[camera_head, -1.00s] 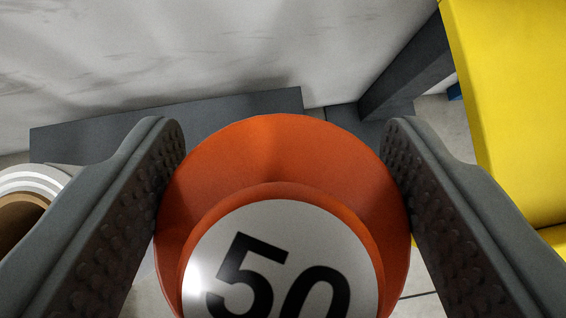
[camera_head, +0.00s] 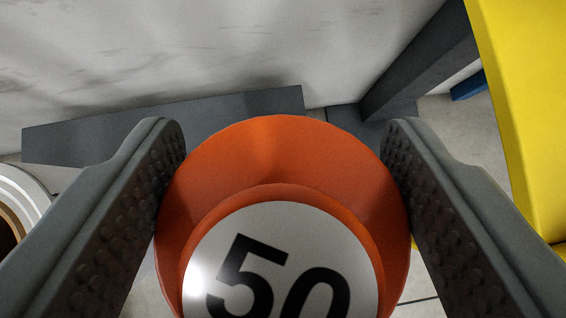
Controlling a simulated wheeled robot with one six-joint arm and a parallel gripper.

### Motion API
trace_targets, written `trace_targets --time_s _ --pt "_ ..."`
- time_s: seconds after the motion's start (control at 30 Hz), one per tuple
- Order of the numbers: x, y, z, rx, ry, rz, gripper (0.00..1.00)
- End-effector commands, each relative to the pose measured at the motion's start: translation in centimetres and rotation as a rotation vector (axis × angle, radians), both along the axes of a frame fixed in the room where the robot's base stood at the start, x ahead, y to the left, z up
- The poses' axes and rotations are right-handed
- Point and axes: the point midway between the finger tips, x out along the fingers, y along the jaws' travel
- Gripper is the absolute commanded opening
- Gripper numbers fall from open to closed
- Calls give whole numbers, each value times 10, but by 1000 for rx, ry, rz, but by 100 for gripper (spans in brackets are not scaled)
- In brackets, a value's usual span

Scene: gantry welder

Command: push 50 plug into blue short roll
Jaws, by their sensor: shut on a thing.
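The 50 plug (camera_head: 275,150) is orange with a white round face marked with a black "50". It fills the lower middle of the view. My gripper (camera_head: 284,165) is shut on the plug, with one grey studded finger against its left side and one against its right. The plug's far side is hidden behind its own face. No blue short roll can be made out. A small blue patch (camera_head: 468,87) shows at the right behind the yellow part, too little of it to name.
A white-rimmed roll with a brown core (camera_head: 22,192) is at the left edge, partly behind my left finger. A large yellow part (camera_head: 525,110) stands at the right. Dark grey beams (camera_head: 165,122) lie behind, in front of a pale wall (camera_head: 200,50). Tiled floor shows between.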

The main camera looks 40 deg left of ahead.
Motion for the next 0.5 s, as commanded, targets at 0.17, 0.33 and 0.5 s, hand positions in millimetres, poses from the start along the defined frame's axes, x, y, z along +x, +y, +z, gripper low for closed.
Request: trace_targets --time_s 0.17,0.33,0.5 --pt "-2 -1 -10 -5 8 1 41" --pt "-3 -2 -17 -7 12 1 37" --pt "-3 -2 -23 -9 15 3 33"
